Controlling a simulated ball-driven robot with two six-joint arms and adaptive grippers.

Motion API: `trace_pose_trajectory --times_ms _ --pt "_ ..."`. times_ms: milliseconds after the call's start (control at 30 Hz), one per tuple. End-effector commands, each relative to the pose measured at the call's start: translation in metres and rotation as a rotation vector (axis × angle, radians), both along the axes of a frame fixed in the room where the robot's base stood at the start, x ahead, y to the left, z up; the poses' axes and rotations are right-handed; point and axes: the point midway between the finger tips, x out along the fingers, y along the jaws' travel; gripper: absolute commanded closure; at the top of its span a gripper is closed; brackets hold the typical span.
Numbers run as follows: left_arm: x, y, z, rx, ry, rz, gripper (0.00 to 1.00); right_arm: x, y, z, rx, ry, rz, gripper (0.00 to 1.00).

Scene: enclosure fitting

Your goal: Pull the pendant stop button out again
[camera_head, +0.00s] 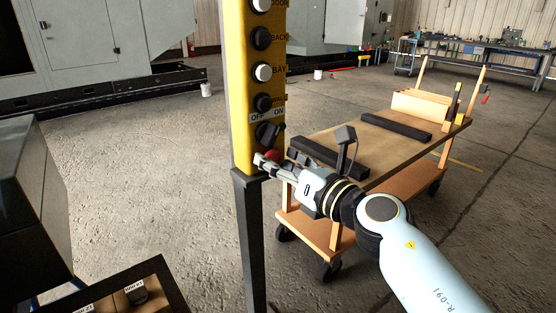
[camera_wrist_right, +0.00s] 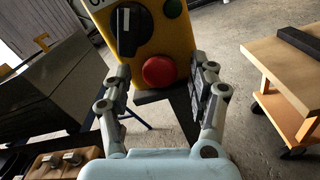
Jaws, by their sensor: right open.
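The yellow pendant (camera_head: 242,90) stands on a dark post with a column of black and white buttons and a black OFF/ON rotary knob (camera_head: 268,133). The red stop button (camera_head: 272,156) is at its lower end, partly hidden by my right gripper (camera_head: 262,166). In the right wrist view, the red button (camera_wrist_right: 159,71) sits below the black knob (camera_wrist_right: 128,30). My right gripper's fingers (camera_wrist_right: 160,88) are open, one on each side of the button, with visible gaps. I cannot tell how far the button is pressed in. My left gripper is not in view.
A wooden cart (camera_head: 372,150) with black bars stands right behind my right arm. A wooden box with dark pieces (camera_head: 122,300) is at the lower left, beside a dark cabinet (camera_head: 30,200). Open concrete floor lies left of the post.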

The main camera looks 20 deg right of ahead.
Motion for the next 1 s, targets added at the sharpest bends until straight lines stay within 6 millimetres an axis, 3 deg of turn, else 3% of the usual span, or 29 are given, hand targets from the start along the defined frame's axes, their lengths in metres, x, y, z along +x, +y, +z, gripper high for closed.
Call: trace_pose_trajectory --times_ms 367,800,1000 --pt "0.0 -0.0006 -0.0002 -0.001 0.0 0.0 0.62 0.0061 0.0023 -0.0001 0.0 0.001 0.0 0.42" --pt "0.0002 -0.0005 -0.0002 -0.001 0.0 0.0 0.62 0.0059 0.0021 0.0 0.0 0.001 0.0 0.99" --pt "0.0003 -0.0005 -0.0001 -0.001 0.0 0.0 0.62 0.0057 0.0021 -0.0001 0.0 0.001 0.0 1.0"
